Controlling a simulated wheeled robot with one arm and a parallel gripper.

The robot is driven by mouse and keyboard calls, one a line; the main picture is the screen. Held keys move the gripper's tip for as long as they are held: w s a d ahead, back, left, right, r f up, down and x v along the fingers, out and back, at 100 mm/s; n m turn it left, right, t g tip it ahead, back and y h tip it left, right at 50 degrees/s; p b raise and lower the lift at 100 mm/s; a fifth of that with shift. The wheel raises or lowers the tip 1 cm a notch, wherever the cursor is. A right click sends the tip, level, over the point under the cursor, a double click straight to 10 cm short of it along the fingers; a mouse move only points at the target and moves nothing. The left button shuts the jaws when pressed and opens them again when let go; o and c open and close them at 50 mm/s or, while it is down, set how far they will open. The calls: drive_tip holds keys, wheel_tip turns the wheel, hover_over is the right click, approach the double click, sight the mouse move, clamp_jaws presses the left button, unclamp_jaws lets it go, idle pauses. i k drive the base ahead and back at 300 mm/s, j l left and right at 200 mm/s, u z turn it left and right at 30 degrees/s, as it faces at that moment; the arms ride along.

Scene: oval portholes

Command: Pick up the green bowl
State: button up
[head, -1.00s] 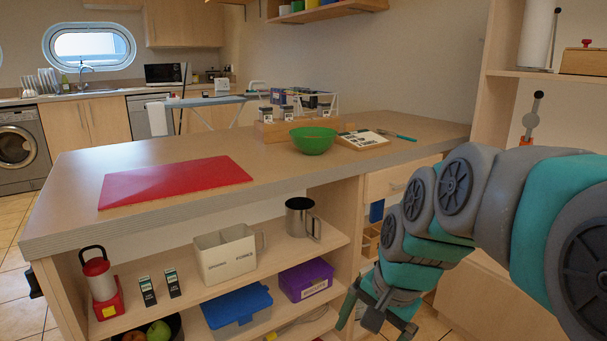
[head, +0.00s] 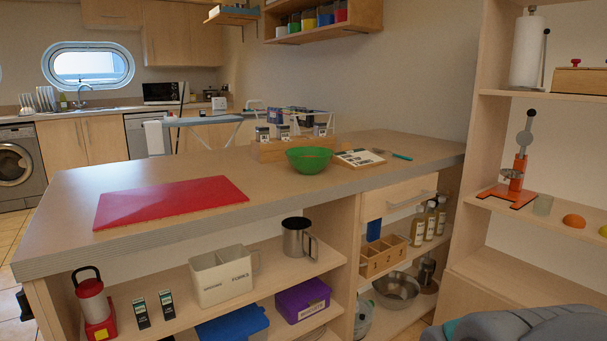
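The green bowl (head: 309,160) stands upright on the grey worktop (head: 270,193) of the wooden island, right of the middle of the top. Its inside looks empty, though only part of it shows. My gripper is out of the head view. Only a grey and teal part of my arm shows at the bottom right corner, low and well apart from the bowl.
Behind the bowl is a wooden rack with jars (head: 290,148). A small board (head: 358,157) and a green-handled tool (head: 392,154) lie to its right. A red mat (head: 170,201) lies to the left. The worktop in front of the bowl is clear.

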sight(309, 161)
drive_tip(key=i+j+u, duration=0.2)
drive_tip(key=i+u, duration=0.75)
drive_tip(key=j+u, duration=0.25)
drive_tip(key=i+l+z, duration=0.2)
drive_tip(key=k+l, duration=0.05)
drive_tip(key=k, duration=0.05)
